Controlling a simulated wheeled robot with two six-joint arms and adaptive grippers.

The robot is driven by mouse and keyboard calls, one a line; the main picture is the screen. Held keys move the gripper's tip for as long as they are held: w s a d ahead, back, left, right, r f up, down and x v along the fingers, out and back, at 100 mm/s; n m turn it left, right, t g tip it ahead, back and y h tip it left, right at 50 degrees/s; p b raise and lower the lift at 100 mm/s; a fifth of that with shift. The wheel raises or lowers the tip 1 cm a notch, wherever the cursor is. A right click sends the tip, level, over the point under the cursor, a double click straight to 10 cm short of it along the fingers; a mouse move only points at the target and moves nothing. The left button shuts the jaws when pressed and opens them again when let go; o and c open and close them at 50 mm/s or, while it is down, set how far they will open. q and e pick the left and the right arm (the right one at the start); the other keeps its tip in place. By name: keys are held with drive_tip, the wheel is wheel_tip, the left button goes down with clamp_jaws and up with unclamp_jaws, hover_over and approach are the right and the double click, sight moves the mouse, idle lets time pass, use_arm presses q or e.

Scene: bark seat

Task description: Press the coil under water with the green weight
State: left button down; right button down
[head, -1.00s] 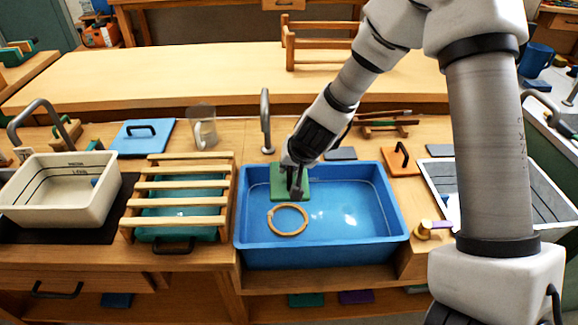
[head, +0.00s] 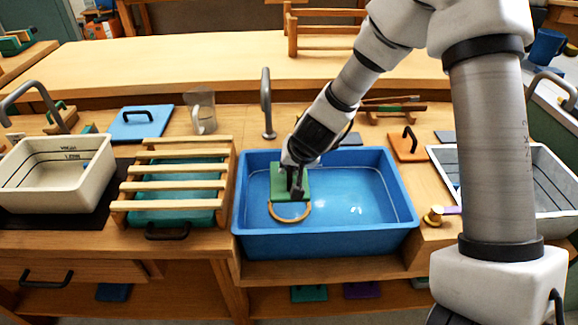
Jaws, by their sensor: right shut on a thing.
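The blue basin (head: 390,232) holds water and stands in the middle of the bench. A tan coil (head: 292,219) lies in it at the left; its far part is hidden by the green weight (head: 280,185). The green weight is a flat square plate with a dark handle. My right gripper (head: 296,190) is shut on the weight's handle and holds it over the far part of the coil. I cannot tell whether the weight touches the coil. My left gripper is not in view.
A slatted wooden rack over a teal tray (head: 170,218) stands just left of the basin, with a white basin (head: 50,190) further left. A tap (head: 266,105) rises behind the blue basin. An orange board with a handle (head: 408,146) lies at the back right.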

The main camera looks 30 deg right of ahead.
idle(0.4)
wheel_tip(320, 180, down, 13)
drive_tip(key=b, duration=1.1)
idle(1.6)
drive_tip(key=c, duration=0.6)
unclamp_jaws()
drive_tip(key=shift+f, duration=0.1)
wheel_tip(320, 180, up, 17)
drive_tip(key=p, duration=1.8)
drive_tip(key=shift+s, duration=0.1)
